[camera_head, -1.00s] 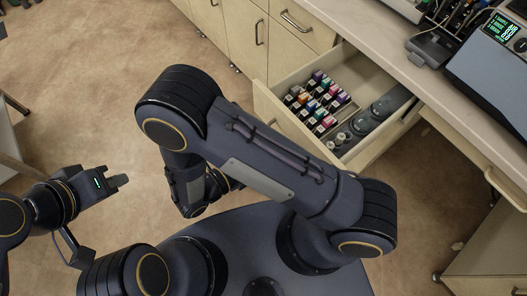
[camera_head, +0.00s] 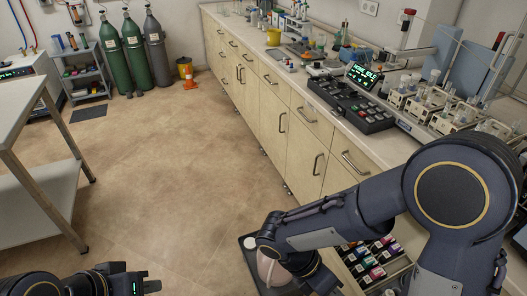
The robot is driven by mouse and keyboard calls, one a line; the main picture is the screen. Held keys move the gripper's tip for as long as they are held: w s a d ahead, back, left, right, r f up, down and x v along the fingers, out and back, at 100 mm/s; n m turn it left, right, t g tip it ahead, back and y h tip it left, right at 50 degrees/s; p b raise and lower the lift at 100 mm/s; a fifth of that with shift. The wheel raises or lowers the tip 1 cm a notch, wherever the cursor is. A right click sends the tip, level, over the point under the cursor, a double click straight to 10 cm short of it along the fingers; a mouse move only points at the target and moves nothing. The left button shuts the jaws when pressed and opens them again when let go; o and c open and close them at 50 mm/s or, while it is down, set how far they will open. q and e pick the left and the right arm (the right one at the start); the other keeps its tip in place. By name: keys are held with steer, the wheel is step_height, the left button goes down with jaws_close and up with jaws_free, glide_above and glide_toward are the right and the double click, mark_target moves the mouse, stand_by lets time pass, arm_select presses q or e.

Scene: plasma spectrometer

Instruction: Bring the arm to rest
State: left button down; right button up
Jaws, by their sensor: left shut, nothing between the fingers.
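My left gripper (camera_head: 151,286) shows at the bottom left edge of the head view. It is shut and empty, low over the floor, and touches nothing that I can see. My right arm (camera_head: 330,232) is bent across the lower right, its large shoulder-side joint in front of the counter. The fingers of my right gripper do not show. A dark flat tray-like thing (camera_head: 247,243) with a pale round item shows partly behind the end of this arm; the arm hides much of it.
The counter (camera_head: 345,128) carries a control panel (camera_head: 350,105) and glassware. A table (camera_head: 40,115) stands at left, gas cylinders (camera_head: 133,55) at the back. The middle floor (camera_head: 170,170) is clear.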

steer(key=s+d+r+m+t+y, duration=0.2)
steer(key=r+m+t+y, duration=0.2)
steer(key=m, duration=0.9)
steer(key=s+d+r+m+t+y, duration=0.2)
steer(key=r+m+y, duration=0.5)
steer(key=m, duration=0.6)
steer(key=shift+d+r+t+p, duration=0.45)
steer(key=shift+d+t, duration=0.3)
steer(key=shift+t, duration=0.45)
